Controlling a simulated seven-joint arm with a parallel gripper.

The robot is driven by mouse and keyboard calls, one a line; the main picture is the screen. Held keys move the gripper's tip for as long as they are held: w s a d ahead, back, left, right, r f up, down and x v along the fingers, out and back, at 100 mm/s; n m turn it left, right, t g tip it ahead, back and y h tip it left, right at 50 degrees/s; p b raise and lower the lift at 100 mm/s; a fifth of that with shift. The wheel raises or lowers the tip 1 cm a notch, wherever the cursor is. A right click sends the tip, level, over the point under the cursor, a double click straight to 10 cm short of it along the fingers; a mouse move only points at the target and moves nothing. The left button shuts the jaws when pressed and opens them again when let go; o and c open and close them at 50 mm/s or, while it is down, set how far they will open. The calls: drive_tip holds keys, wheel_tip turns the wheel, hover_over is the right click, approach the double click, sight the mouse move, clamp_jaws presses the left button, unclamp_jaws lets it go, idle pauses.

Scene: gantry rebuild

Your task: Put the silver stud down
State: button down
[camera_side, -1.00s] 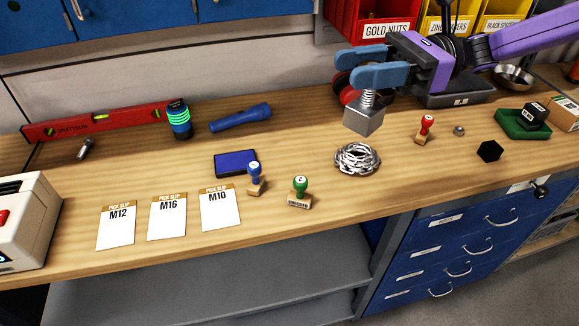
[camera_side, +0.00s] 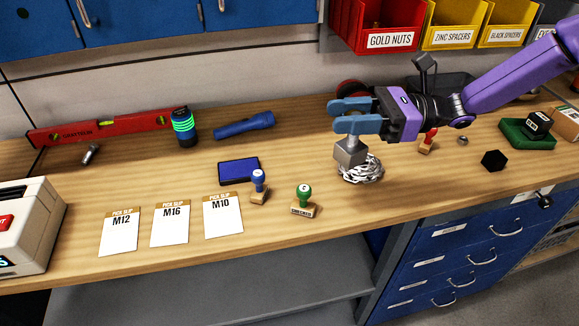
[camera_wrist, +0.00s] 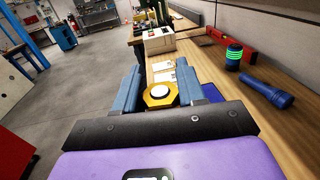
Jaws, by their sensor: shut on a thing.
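My gripper (camera_side: 350,122) is shut on the silver stud (camera_side: 350,153), a grey metal block with a threaded shank rising from it, and holds it slightly tilted. In the side view the block overlaps the left edge of a coil of silver chain (camera_side: 365,174); I cannot tell whether they touch. In the wrist view my gripper (camera_wrist: 158,82) has a gold hexagonal piece with a white round centre (camera_wrist: 160,94) between its blue fingers. The block's underside is hidden there.
Left of the coil stand a green-handled stamp (camera_side: 304,203), a blue-handled stamp (camera_side: 259,188) and a blue ink pad (camera_side: 238,171). Pick slips M12 (camera_side: 120,233), M16 (camera_side: 170,227) and M10 (camera_side: 223,217) lie further left. A red-handled stamp (camera_side: 428,142) and black block (camera_side: 494,160) are right.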

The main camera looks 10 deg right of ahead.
drive_tip(key=w+a+f, duration=0.8)
drive_tip(key=w+f, duration=0.2)
drive_tip(key=f, duration=0.2)
drive_tip(key=shift+w+a+f, duration=0.2)
drive_tip(key=shift+w+f, duration=0.15)
drive_tip(key=shift+w, duration=0.05)
drive_tip(key=shift+f, duration=0.1)
drive_tip(key=c, duration=0.7)
unclamp_jaws()
drive_tip(key=shift+f, duration=0.1)
drive_tip(key=shift+o, duration=0.2)
drive_tip(key=d, duration=0.4)
drive_tip(key=s+d, duration=0.1)
drive_tip(key=d, duration=0.7)
drive_tip(key=shift+s, duration=0.25)
